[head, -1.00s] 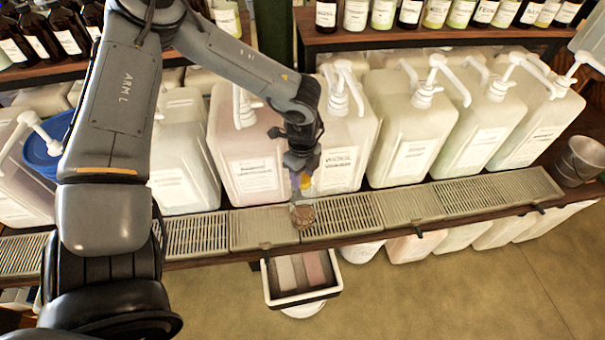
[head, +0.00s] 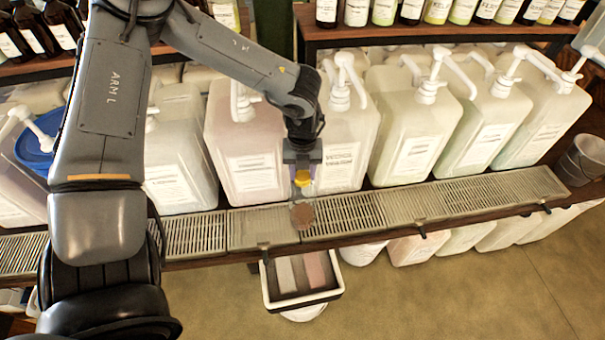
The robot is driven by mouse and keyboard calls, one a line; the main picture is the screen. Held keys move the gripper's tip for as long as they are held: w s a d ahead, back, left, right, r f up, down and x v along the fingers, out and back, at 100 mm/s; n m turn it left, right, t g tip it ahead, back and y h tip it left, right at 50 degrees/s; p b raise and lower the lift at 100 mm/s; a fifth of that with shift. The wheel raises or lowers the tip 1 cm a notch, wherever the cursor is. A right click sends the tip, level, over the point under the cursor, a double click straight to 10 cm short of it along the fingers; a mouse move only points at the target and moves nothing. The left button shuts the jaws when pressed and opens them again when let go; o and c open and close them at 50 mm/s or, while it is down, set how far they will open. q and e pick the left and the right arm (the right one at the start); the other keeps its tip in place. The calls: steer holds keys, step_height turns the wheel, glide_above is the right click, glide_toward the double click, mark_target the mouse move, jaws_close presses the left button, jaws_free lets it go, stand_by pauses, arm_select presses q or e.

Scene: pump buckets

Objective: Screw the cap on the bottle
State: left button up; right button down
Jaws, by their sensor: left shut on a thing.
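My left gripper (head: 303,176) reaches down in front of the jugs, over the drip-tray shelf. It is shut on a small yellow thing, which looks like the cap (head: 302,180). Just below it is a brown, round-looking thing, which looks like the bottle (head: 303,216), at the grated shelf. A narrow gap seems to show between the yellow cap and the brown bottle, but I cannot tell whether they touch. The bottle's neck is not clear at this size. My right gripper is not in view.
Large white pump jugs (head: 418,125) stand in a row close behind the gripper. The grated shelf (head: 345,213) runs across in front of them. A tray with coloured strips (head: 337,294) sits below its front edge. A metal bucket (head: 583,158) stands at far right.

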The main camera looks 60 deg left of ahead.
arm_select(q)
steer(key=m, duration=0.3)
steer(key=shift+f+b, duration=0.1)
steer(key=shift+b, duration=0.2)
steer(key=m, duration=0.2)
steer(key=shift+m, duration=0.4)
steer(key=o, duration=1)
